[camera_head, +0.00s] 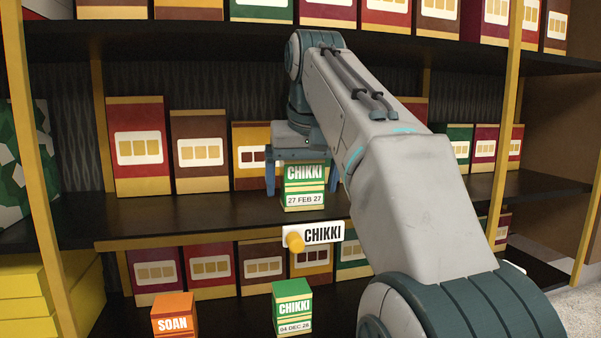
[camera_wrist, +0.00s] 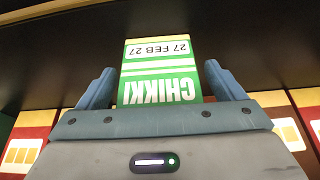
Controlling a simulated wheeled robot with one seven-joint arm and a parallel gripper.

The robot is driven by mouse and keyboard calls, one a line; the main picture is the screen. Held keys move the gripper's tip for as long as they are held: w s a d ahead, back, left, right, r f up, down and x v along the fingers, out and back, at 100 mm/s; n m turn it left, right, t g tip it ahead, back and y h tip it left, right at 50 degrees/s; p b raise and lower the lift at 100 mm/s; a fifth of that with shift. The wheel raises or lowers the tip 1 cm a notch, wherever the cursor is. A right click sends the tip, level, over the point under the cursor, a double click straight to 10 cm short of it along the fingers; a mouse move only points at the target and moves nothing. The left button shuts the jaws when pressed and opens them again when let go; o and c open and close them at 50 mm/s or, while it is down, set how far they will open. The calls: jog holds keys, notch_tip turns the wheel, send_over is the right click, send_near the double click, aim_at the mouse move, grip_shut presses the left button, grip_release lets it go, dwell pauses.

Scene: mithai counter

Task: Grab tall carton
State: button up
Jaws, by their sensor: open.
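A green and yellow CHIKKI carton (camera_head: 304,187) dated 27 FEB 27 stands upright at the front of the middle shelf. It also shows in the wrist view (camera_wrist: 160,70), upside down, between my fingers. My gripper (camera_head: 302,182) is open around this carton, with one blue finger on each side and gaps visible in the wrist view (camera_wrist: 157,80). I cannot tell which carton is the tall one.
Red, brown and yellow boxes (camera_head: 139,146) line the back of the middle shelf (camera_head: 180,219). Yellow shelf posts (camera_head: 30,170) stand left and right. Yellow boxes (camera_head: 25,295) are stacked at lower left.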

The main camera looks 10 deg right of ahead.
jog(key=shift+w+f, duration=0.15)
jog(key=shift+f, duration=0.35)
jog(key=shift+s, duration=0.25)
jog(key=shift+w, duration=0.15)
jog(key=c, duration=1)
jog(key=shift+c, duration=1.1)
jog(key=shift+r, duration=0.2)
